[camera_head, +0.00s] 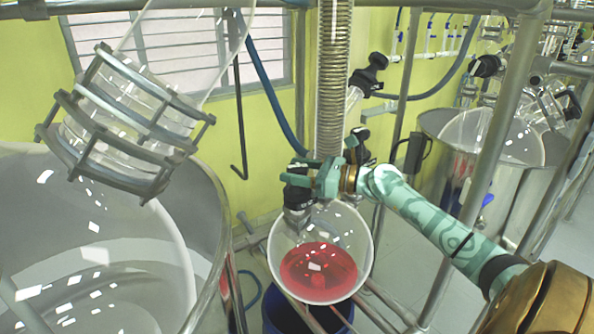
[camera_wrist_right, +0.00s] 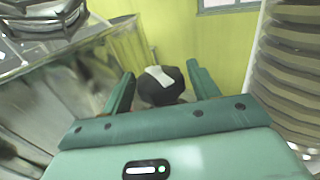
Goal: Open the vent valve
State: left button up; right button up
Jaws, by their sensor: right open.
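My right gripper (camera_head: 292,171) is teal and sits above the neck of a round glass flask (camera_head: 352,235) holding red liquid (camera_head: 318,272). A dark knob (camera_head: 297,195) shows just below its fingers, and I take this to be the vent valve. In the right wrist view the black knob (camera_wrist_right: 161,88) with a white mark lies between the two spread fingers of the right gripper (camera_wrist_right: 160,72). The gripper is open. I cannot tell whether a finger touches the knob, and its lower part is hidden. My left gripper is not in view.
A ribbed column (camera_head: 333,80) rises close behind the right gripper. A metal-framed glass vessel (camera_head: 130,125) hangs at upper left over a large steel vat (camera_head: 215,235). Metal posts (camera_head: 490,150) and another vat (camera_head: 435,122) stand at right. A blue bucket (camera_head: 275,315) is under the flask.

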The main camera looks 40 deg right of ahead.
jog(key=p+v, duration=0.3)
jog(key=v, duration=0.5)
dwell(0.4)
